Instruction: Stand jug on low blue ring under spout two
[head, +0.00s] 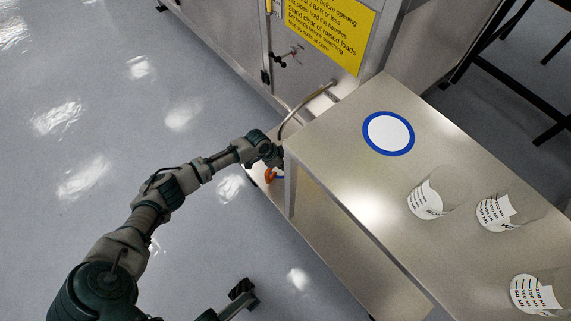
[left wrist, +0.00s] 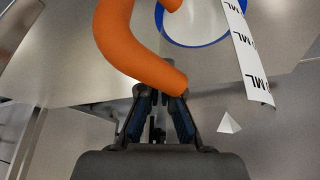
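A jug with an orange handle is at the lower shelf by the table's left end. In the head view only a bit of the orange handle (head: 270,175) shows; the table hides most of the jug. The left wrist view shows the thick curved handle (left wrist: 135,45) and a white ML scale strip (left wrist: 247,55). A blue ring around white (left wrist: 185,42) lies behind the handle; whether the jug's base is within it is unclear. My left gripper (left wrist: 160,98) closes around the handle's lower end, which covers its fingertips. My right gripper (head: 242,290) seems to be the dark part at bottom.
The steel table (head: 330,140) bears another blue ring (head: 388,133) and three beakers, one near (head: 428,200), one further right (head: 497,212) and one at the lower right (head: 536,292). A curved spout pipe (head: 305,103) comes off the vessel beside the table's corner. Open floor lies left.

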